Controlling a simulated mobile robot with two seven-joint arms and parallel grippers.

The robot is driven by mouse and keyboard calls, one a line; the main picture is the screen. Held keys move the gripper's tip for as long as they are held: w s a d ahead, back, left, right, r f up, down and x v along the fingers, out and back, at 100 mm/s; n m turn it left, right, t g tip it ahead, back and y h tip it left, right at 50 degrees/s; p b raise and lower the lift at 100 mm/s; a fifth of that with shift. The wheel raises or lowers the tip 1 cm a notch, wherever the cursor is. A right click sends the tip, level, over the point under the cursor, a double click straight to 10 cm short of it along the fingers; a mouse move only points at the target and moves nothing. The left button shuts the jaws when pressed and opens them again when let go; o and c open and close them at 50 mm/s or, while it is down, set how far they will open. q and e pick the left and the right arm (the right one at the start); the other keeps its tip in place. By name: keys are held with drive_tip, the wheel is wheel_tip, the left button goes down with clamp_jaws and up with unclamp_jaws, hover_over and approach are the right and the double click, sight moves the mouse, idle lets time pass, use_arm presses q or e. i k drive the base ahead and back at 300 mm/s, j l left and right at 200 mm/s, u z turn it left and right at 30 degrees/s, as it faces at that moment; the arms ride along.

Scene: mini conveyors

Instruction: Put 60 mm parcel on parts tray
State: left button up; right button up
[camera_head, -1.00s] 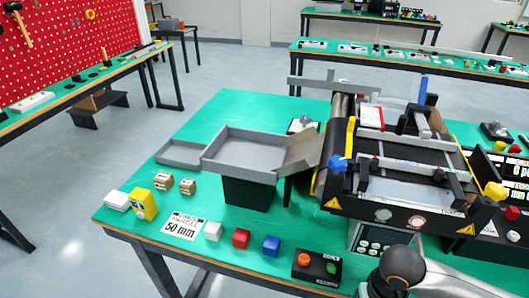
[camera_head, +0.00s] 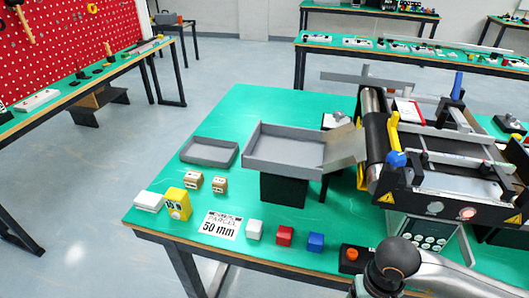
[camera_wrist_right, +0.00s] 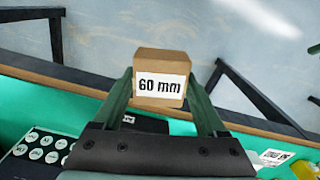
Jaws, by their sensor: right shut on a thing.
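The 60 mm parcel (camera_wrist_right: 160,62) is a brown cardboard cube with a white "60 mm" label. My right gripper (camera_wrist_right: 161,98) is shut on it, with a green finger on each side, and the label faces the right wrist camera. In the head view part of my right arm shows at the bottom right, but its gripper and the parcel are out of sight. A low grey tray (camera_head: 209,152) lies on the green table. A larger grey tray (camera_head: 285,148) stands raised on a black block beside it. No label shows which is the parts tray. My left gripper is not in view.
The conveyor (camera_head: 440,150) stands at the right of the table. Two small brown boxes (camera_head: 194,181), a yellow block (camera_head: 178,203), a white block (camera_head: 149,201), a "50 mm" card (camera_head: 220,225) and white, red and blue cubes line the front. Bare table lies behind the low tray.

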sight(210, 154)
drive_tip(key=j+z, duration=0.15)
drive_tip(key=j, duration=1.45)
drive_tip(key=i+j+z, duration=0.1)
drive_tip(key=j, duration=0.7)
drive_tip(key=j+z, duration=0.1)
drive_tip(key=j, duration=0.65)
drive_tip(key=i+j, duration=0.2)
drive_tip(key=j, duration=0.2)
drive_tip(key=i+j+z, duration=0.15)
drive_tip(key=j, duration=0.2)
drive_tip(key=i+j, duration=0.55)
drive_tip(key=i+l+z, duration=0.05)
drive_tip(key=i, duration=0.05)
